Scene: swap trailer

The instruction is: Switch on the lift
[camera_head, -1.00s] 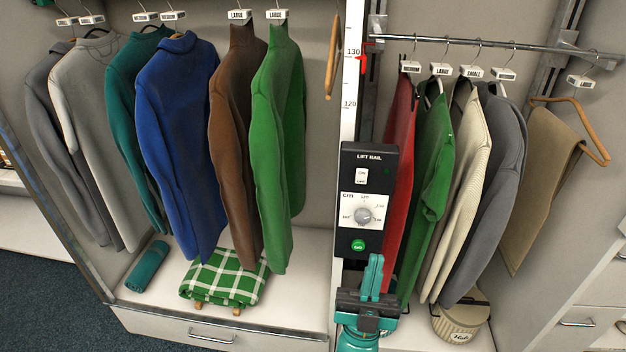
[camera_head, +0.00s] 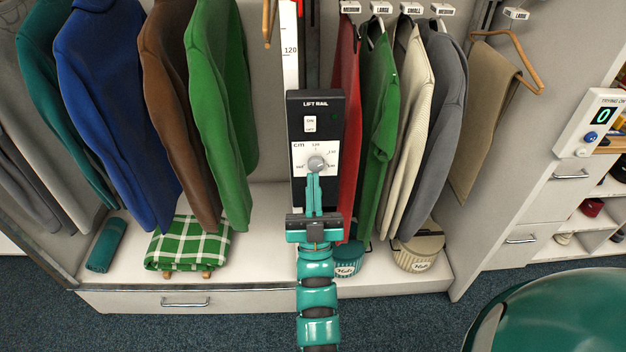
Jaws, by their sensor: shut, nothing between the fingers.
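The black lift control panel (camera_head: 297,103), labelled "LIFT RAIL", stands upright in the middle of the head view. Its white ON/OFF rocker switch (camera_head: 310,124) is near the top; which side is pressed is too small to tell. Below it is a grey dial (camera_head: 317,163) on a white cm scale. My gripper (camera_head: 314,180) is shut and empty, pointing up in front of the panel's lower half. Its fingertips appear just under the dial, below the switch; whether they touch the panel I cannot tell. The green button low on the panel is hidden behind my gripper.
Clothes hang on both sides: a green sweater (camera_head: 222,100) to the left, a red garment (camera_head: 345,120) close on the right. A hat box (camera_head: 418,252) and a folded checked blanket (camera_head: 188,243) rest on the wardrobe floor. A counter box (camera_head: 592,125) is mounted at the right.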

